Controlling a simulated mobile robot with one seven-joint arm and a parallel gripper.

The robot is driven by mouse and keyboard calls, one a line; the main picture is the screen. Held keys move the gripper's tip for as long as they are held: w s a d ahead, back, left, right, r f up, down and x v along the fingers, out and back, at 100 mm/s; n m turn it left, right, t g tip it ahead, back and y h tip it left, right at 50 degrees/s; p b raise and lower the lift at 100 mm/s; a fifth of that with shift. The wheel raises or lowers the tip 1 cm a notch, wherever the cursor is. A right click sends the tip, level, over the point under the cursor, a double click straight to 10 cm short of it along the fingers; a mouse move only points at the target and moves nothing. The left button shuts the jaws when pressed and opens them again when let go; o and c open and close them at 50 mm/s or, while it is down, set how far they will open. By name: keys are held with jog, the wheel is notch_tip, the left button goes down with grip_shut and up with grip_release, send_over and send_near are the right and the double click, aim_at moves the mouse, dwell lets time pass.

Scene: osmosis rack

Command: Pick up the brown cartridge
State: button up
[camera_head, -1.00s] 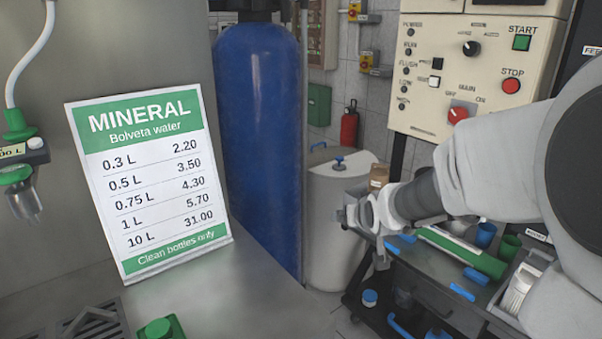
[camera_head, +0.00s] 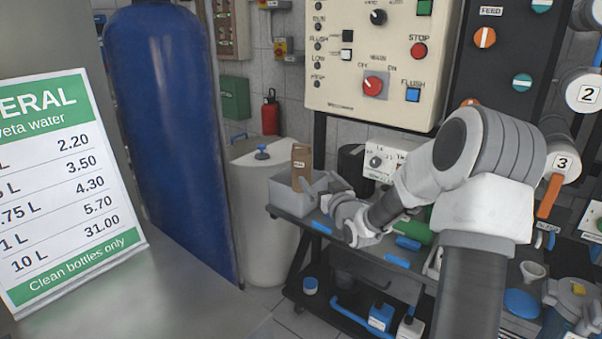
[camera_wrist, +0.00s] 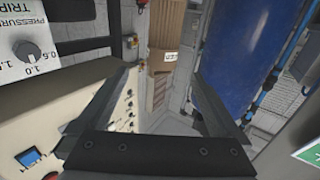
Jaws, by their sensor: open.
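The brown cartridge (camera_head: 301,160) stands upright in or behind a grey bin at the left end of the cart in the head view. Its lower part is hidden. In the wrist view a brown block with a pale label (camera_wrist: 172,30), apparently the same cartridge, lies beyond the fingertips, near the middle top. My gripper (camera_head: 326,190) is just right of the cartridge in the head view. In the wrist view my gripper (camera_wrist: 166,80) has its two fingers wide apart with nothing between them. I cannot tell the exact distance to the cartridge.
The grey bin (camera_head: 287,200) sits on the dark cart (camera_head: 283,216). A white tank (camera_head: 263,225) and blue cylinder (camera_head: 165,130) stand to the left. A cream control panel (camera_head: 345,75) hangs behind. A green-and-white price sign (camera_head: 70,190) is at the left.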

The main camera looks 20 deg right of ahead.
aim_at(305, 146)
jog(key=w+b, duration=0.1)
jog(key=w, duration=0.7)
jog(key=shift+w, duration=0.1)
jog(key=shift+w+a+b, duration=0.15)
jog(key=shift+w+b, duration=0.2)
jog(key=shift+w, duration=1)
jog(key=shift+w+a+b, duration=0.1)
jog(key=shift+w+b, duration=0.2)
jog(key=shift+w, duration=1)
jog(key=shift+r, duration=0.1)
